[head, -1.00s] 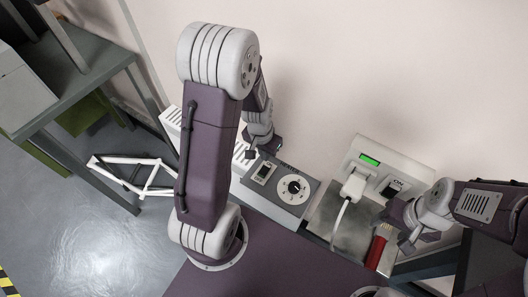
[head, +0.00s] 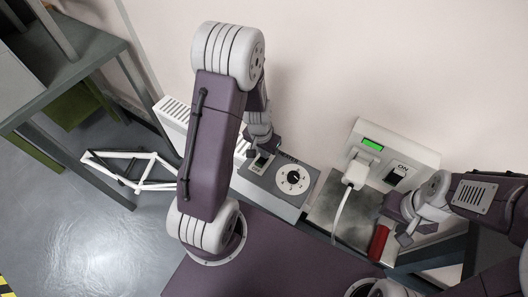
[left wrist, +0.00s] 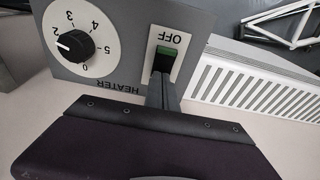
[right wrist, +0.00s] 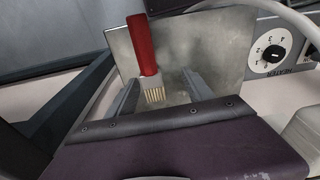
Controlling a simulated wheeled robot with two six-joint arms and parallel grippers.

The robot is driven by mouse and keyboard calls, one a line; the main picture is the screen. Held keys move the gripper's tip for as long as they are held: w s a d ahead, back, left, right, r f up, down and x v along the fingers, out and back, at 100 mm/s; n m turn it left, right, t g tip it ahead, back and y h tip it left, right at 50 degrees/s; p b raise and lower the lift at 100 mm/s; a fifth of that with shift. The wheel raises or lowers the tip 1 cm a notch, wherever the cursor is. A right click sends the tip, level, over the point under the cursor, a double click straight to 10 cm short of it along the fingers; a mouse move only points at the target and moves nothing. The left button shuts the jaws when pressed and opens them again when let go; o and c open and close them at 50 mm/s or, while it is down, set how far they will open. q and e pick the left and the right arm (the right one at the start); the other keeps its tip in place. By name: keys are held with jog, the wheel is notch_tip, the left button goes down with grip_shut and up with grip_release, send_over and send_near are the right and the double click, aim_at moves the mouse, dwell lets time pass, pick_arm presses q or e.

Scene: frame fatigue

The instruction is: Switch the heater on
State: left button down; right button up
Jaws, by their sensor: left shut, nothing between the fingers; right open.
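The grey heater control box (head: 268,183) has a round dial (head: 293,179) and a small rocker switch. In the left wrist view the switch (left wrist: 166,60) shows a green face beside the word OFF, and the dial (left wrist: 75,46) points between 0 and 2. My left gripper (left wrist: 163,84) is shut and empty, its tips at the switch's lower edge; I cannot tell whether they touch. The white slatted heater (head: 172,118) stands behind my left arm and also shows in the left wrist view (left wrist: 250,82). My right gripper (right wrist: 160,88) is open, its fingers either side of a red-handled brush (right wrist: 144,45).
A white socket box (head: 410,153) with a green display, a plugged-in white plug (head: 354,177) and a switch marked ON stands right of the control box. The plug's cable hangs over a metal plate (head: 350,222). A white frame (head: 125,157) is by the left bench.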

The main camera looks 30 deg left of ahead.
pick_arm(q)
jog(key=shift+s, duration=0.2)
pick_arm(e)
jog(key=shift+f, duration=0.1)
pick_arm(q)
jog(key=shift+s, duration=0.15)
pick_arm(e)
jog(key=shift+w, duration=0.1)
pick_arm(q)
jog(key=shift+s+r+b, duration=0.25)
jog(key=shift+s+b, duration=0.05)
jog(key=shift+s, duration=0.15)
pick_arm(e)
jog(key=shift+f, duration=0.15)
pick_arm(q)
jog(key=shift+r, duration=0.1)
